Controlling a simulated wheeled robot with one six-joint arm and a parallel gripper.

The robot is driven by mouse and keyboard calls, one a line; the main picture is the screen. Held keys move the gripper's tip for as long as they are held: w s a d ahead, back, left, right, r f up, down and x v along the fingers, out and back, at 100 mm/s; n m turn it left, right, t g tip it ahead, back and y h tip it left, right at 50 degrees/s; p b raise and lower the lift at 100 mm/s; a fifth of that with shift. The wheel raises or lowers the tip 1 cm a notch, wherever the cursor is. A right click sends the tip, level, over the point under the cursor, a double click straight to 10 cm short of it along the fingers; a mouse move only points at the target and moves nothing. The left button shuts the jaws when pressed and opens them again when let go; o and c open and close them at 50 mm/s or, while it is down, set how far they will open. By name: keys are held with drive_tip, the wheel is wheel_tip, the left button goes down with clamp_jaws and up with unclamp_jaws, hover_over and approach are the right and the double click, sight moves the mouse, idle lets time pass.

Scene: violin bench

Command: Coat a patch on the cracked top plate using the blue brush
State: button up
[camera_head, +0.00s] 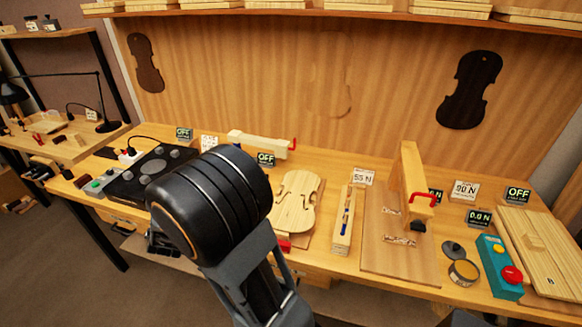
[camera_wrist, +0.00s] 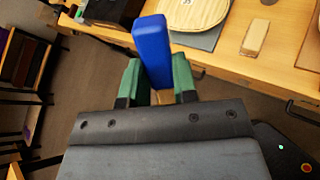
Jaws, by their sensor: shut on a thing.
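My gripper (camera_wrist: 160,92) has green fingers and is shut on a bright blue block-like handle (camera_wrist: 153,45), which I take as the blue brush. No bristles can be made out. In the head view my arm hides the gripper and what it holds. The top plate (camera_head: 296,202) is a pale violin-shaped board lying on the bench, right of my arm. Its rounded end also shows at the top of the wrist view (camera_wrist: 195,10). The held handle is in front of the bench edge there, apart from the plate. No crack can be made out.
A narrow wooden tray (camera_head: 341,241) with blue pieces stands right of the plate. A board (camera_head: 400,258) with a wooden clamp post is farther right. A round open pot (camera_head: 463,271), its dark lid (camera_head: 453,248) and a teal button box (camera_head: 498,268) follow. A dark panel (camera_head: 150,172) is left.

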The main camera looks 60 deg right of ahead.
drive_tip(key=s+d+r+m+g+h, duration=0.2)
drive_tip(key=s+d+m+g+h, duration=0.4)
drive_tip(key=d, duration=0.7)
drive_tip(key=s+d+r+m+g+h, duration=0.1)
drive_tip(key=s+d+m+g+h, duration=0.2)
drive_tip(key=s+d, duration=0.75)
drive_tip(key=s+d+r+m+g, duration=0.1)
drive_tip(key=s+d+m+g, duration=0.45)
drive_tip(key=d, duration=0.35)
drive_tip(key=shift+n+y, duration=0.35)
drive_tip(key=shift+y, duration=0.05)
drive_tip(key=f+b, duration=0.2)
drive_tip(key=s+f+b, duration=0.1)
drive_tip(key=f+b, duration=0.1)
drive_tip(key=shift+f, duration=0.4)
